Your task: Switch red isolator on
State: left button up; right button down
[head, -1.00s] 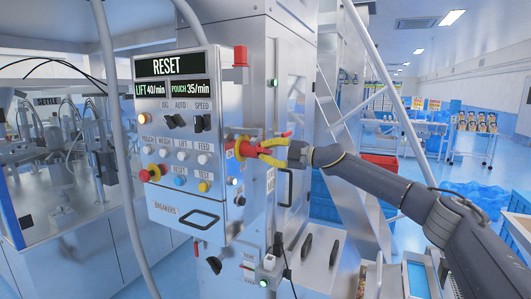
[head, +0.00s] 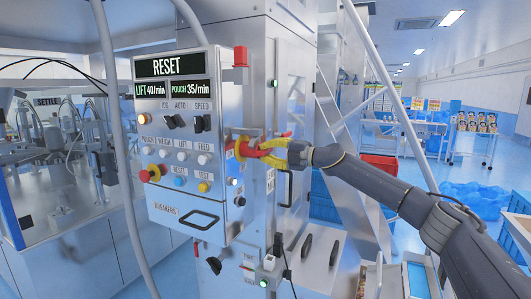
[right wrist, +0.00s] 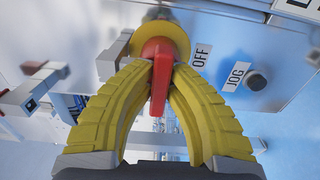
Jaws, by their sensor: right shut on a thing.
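The red isolator handle (head: 251,150) sits on a yellow disc on the right side face of the control panel (head: 180,215). My right gripper (head: 264,150) has yellow fingers and reaches it from the right. In the right wrist view, the fingers (right wrist: 160,75) are shut on the red handle (right wrist: 158,85), one on each side, with the yellow disc (right wrist: 172,32) behind it. An OFF label (right wrist: 200,57) is beside the disc. I cannot tell the handle's exact switch position. My left gripper is not in view.
The panel front has several buttons and a red emergency stop (head: 146,176); its screen (head: 170,67) reads RESET. Slanted metal rails (head: 372,55) stand behind my right arm.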

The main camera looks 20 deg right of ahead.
jog(key=c, duration=1.6)
grip_release()
jog(key=shift+c, duration=0.2)
jog(key=v, duration=1.2)
